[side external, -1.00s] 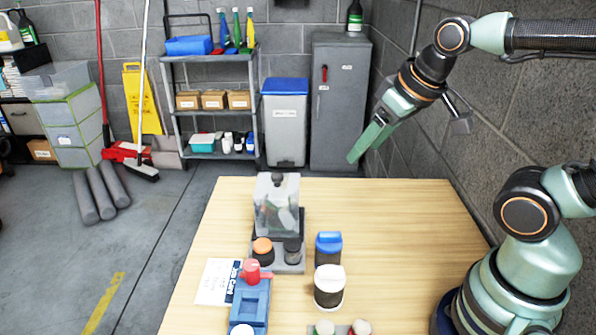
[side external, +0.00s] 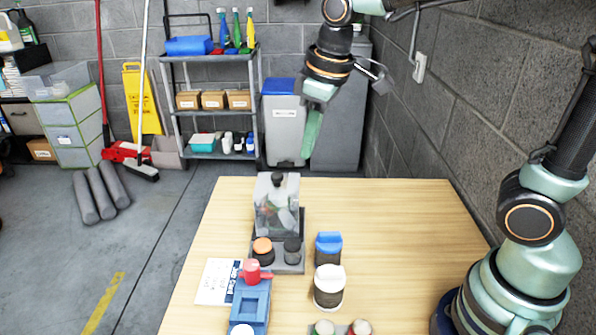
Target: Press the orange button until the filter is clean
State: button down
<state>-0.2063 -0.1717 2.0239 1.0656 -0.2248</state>
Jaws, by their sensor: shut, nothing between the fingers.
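The orange button (side external: 262,246) sits on the left front of a dark grey base, beside a dark grey knob (side external: 292,249). Behind them on the same base stands a clear box (side external: 277,205) with a dark top piece and greyish, reddish and greenish contents; I cannot tell how clean the filter inside is. My gripper (side external: 309,153) is shut and empty. It points down, above and behind the clear box in the picture, well apart from the button.
A blue device with a red handle (side external: 253,272) stands in front of the button. A blue-lidded jar (side external: 328,248) and a white-lidded jar (side external: 329,287) stand to the right. A printed sheet (side external: 216,283) lies left. The table's right side (side external: 410,240) is clear.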

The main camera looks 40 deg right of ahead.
aim_at(262, 245)
jog(key=w+a+f+n+g, duration=0.2)
jog(key=w+a+f+n, duration=0.2)
jog(key=a, duration=0.4)
jog(key=shift+w+a+f+g+h, duration=0.2)
jog(key=shift+f+g+h, duration=0.1)
jog(key=shift+f, duration=0.15)
notch_tip(262, 245, down, 14)
jog(key=shift+d+f, duration=0.1)
dwell(0.5)
jog(key=shift+f, duration=0.9)
notch_tip(262, 245, up, 14)
jog(key=shift+r, duration=0.2)
